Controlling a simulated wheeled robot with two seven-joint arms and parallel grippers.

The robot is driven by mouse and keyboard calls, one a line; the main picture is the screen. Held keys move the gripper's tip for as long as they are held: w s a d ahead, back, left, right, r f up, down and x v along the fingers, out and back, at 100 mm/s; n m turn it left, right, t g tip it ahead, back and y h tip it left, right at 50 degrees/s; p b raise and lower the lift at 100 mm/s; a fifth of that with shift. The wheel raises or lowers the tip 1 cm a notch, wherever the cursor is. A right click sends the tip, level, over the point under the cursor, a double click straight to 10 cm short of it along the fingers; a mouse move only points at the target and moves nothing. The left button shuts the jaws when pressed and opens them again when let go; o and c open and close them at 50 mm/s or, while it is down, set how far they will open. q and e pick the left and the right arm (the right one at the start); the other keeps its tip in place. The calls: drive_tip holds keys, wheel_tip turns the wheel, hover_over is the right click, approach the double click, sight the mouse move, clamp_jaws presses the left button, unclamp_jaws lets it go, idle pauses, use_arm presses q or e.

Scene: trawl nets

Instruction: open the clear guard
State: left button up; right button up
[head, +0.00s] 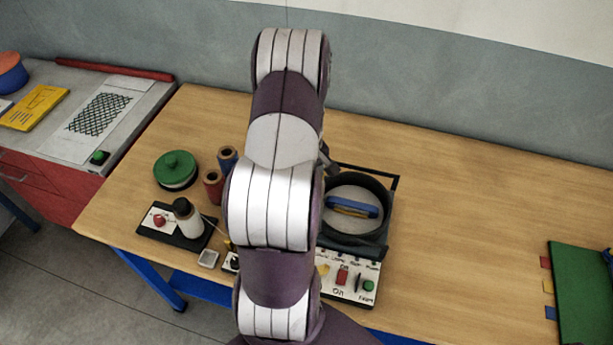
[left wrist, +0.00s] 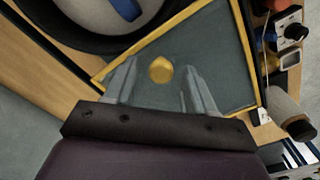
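The clear guard (left wrist: 215,50) shows in the left wrist view as a grey see-through panel with yellow edges. A round yellow knob (left wrist: 161,69) sits on it. My left gripper (left wrist: 159,72) is open, with one finger on each side of the knob. I see gaps between the knob and the fingers; I cannot tell how far the fingertips are above the panel. In the head view an arm of mine covers the middle, hiding the gripper and the guard. The machine's dark round bowl (head: 384,190) with a blue-handled piece (head: 352,208) shows right of that arm. My right gripper is not in view.
A panel with switches (head: 342,276) is at the machine's front. Left of my arm are a white bottle (head: 190,220) with a black cap, spools (head: 213,185) and a green-lidded round tin (head: 175,168). The tabletop (head: 460,210) is clear toward the green board (head: 580,290).

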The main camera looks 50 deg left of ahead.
use_arm(q)
drive_tip(key=shift+r, duration=0.45)
wheel_tip(320, 180, up, 12)
drive_tip(key=b, duration=0.2)
drive_tip(key=shift+f, duration=0.1)
